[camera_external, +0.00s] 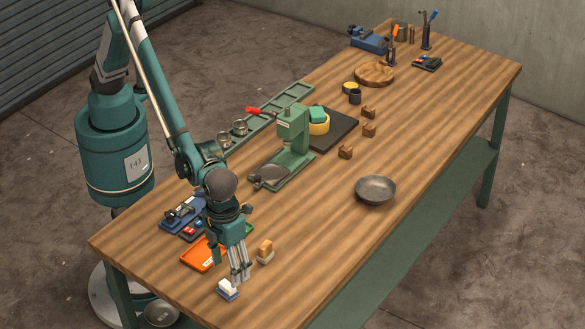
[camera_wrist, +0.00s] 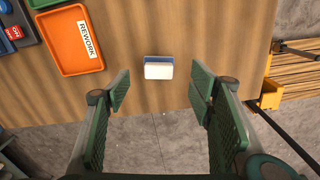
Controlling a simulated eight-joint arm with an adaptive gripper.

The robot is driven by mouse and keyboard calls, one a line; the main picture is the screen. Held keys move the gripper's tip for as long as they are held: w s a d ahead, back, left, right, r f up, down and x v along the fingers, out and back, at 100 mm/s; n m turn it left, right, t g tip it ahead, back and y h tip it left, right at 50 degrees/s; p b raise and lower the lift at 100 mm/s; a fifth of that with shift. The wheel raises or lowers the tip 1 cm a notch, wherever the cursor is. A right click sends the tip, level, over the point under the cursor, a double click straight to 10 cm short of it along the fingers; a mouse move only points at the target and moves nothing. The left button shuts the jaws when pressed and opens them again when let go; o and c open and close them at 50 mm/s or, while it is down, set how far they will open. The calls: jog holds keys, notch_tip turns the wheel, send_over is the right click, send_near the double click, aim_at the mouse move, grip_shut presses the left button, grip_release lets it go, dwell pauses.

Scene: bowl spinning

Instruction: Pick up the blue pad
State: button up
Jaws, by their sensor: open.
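The blue pad (camera_external: 228,294) is a small block with a blue base and a white upper part. It lies on the wooden table near the front edge, and in the wrist view the blue pad (camera_wrist: 158,58) shows as a blue strip beside a white face. My gripper (camera_external: 240,274) points down, just above and behind the pad in the external view. In the wrist view my gripper (camera_wrist: 160,92) is open and empty. The pad lies ahead of the gap between its fingers, not touching them. Nothing hides the pad in the wrist view.
An orange tray (camera_external: 197,255) labelled REWORK (camera_wrist: 82,67) is left of the pad. A metal bowl (camera_external: 375,190) and a green press (camera_external: 290,145) are farther back. The table edge is close to the pad.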

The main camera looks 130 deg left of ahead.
aim_at(225, 289)
jog(key=shift+f, duration=1.2)
jog(key=shift+f, duration=0.15)
jog(key=shift+s+a+f, duration=0.1)
jog(key=shift+f, duration=2.35)
jog(key=shift+c, duration=0.7)
jog(key=c, duration=0.8)
